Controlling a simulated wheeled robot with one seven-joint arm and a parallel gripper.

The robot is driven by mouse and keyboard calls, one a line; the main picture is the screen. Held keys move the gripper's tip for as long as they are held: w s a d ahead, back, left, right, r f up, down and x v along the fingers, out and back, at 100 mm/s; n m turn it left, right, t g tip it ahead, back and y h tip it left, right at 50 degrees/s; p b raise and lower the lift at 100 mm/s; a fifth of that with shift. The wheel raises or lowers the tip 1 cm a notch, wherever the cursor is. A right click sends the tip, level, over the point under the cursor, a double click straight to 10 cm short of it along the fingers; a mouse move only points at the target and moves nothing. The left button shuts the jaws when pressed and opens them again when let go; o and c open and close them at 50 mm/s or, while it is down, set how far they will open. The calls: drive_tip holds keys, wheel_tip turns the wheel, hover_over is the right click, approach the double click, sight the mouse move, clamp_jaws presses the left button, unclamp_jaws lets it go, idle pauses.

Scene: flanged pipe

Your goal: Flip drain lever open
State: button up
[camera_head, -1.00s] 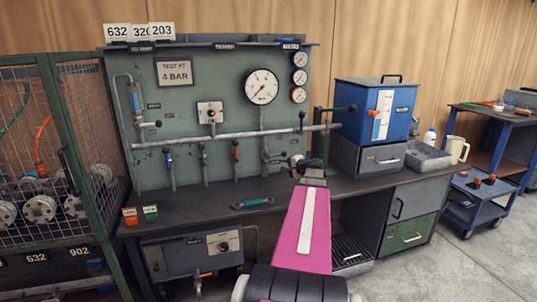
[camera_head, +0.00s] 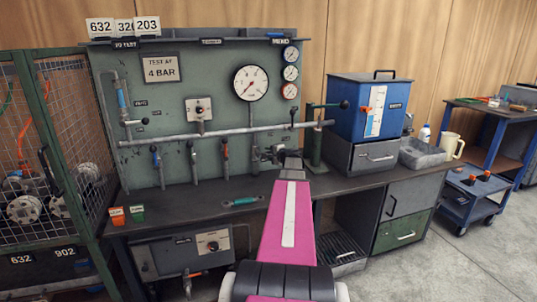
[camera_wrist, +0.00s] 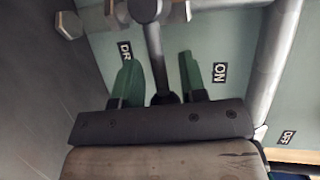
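The drain lever (camera_wrist: 155,50) is a dark rod with a rounded head at its upper end, in the wrist view. A partly hidden label starting "DR" (camera_wrist: 125,50) is beside it on the green panel. My gripper (camera_wrist: 160,72) is open, with one green finger on each side of the rod and visible gaps between them. In the head view my gripper (camera_head: 272,154) is at the lower right of the test panel, beside the valve there. My arm and gripper hide most of that lever in the head view.
A horizontal pipe (camera_head: 220,134) crosses the panel, with several small valves below it. A green post (camera_head: 314,148) and a blue tank (camera_head: 370,108) stand just right of my gripper. A teal tool (camera_head: 242,201) lies on the dark bench (camera_head: 190,206). An "ON" label (camera_wrist: 220,72) shows near a thick pipe.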

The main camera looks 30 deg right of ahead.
drive_tip(key=shift+w+a+f, duration=0.1)
drive_tip(key=shift+w, duration=0.3)
drive_tip(key=shift+c, duration=0.4)
clamp_jaws()
drive_tip(key=shift+r+n+g+h, duration=0.55)
drive_tip(key=shift+r+n, duration=0.3)
drive_tip(key=shift+n, duration=0.35)
drive_tip(key=shift+w+a+r+n+g+h, duration=0.1)
drive_tip(key=shift+a+r+n+g+h, duration=0.15)
drive_tip(key=shift+r+n+h, duration=0.35)
drive_tip(key=shift+w+a+r+n+g+h, duration=0.1)
drive_tip(key=shift+r+n+g+h, duration=0.15)
drive_tip(key=shift+n, duration=0.55)
drive_tip(key=shift+r, duration=0.1)
